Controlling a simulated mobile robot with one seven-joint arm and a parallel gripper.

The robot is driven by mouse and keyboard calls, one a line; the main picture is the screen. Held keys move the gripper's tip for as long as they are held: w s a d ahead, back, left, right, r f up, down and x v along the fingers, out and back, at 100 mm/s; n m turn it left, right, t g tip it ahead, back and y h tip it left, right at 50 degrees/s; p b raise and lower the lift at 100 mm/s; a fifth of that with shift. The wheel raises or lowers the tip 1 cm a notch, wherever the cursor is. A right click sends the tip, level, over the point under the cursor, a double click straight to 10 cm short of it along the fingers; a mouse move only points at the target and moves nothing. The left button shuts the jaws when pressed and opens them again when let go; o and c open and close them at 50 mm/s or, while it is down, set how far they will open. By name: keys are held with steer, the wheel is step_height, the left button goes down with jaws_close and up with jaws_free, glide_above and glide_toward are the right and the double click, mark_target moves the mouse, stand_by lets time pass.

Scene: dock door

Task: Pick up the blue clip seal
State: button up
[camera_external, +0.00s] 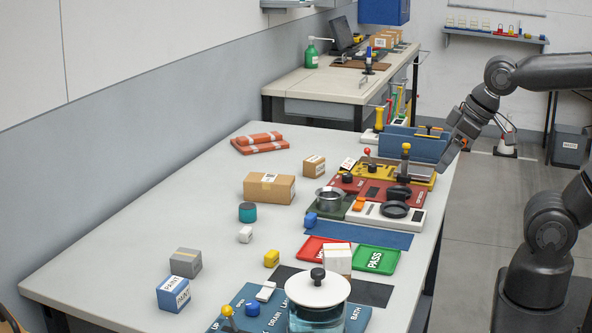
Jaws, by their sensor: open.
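A small blue block (310,219), which looks like the blue clip seal, sits on the table in front of the dark green plate, left of the blue strip. Similar small blocks, one white (245,234) and one yellow (271,258), lie to its left and nearer the camera. My gripper (443,166) is open and points down over the table's right edge, beside the yellow and red stations. It is well to the right of and beyond the blue block, and apart from it. Its fingers are small in view; I see nothing held between them.
A steel cup (329,198) stands right behind the blue block. A scale with a black dish (394,210), red tray (322,249), green PASS tray (377,260) and a lidded glass jar (317,303) crowd the right side. The table's left middle is mostly clear.

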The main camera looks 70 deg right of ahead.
steer(key=w+d, duration=0.1)
steer(key=w, duration=0.8)
steer(key=g, duration=0.1)
glide_toward(312, 215)
steer(key=w+f, duration=0.2)
steer(key=f, duration=0.1)
steer(key=shift+w+a+f+m, duration=0.1)
steer(key=shift+w+m, duration=0.05)
steer(key=shift+m, duration=0.25)
steer(key=x, duration=0.2)
steer(key=s+x, duration=0.1)
steer(key=x, duration=0.1)
steer(key=shift+f, duration=0.2)
steer(key=shift+w+f, duration=0.35)
steer(key=shift+f, duration=0.25)
steer(key=c, duration=1)
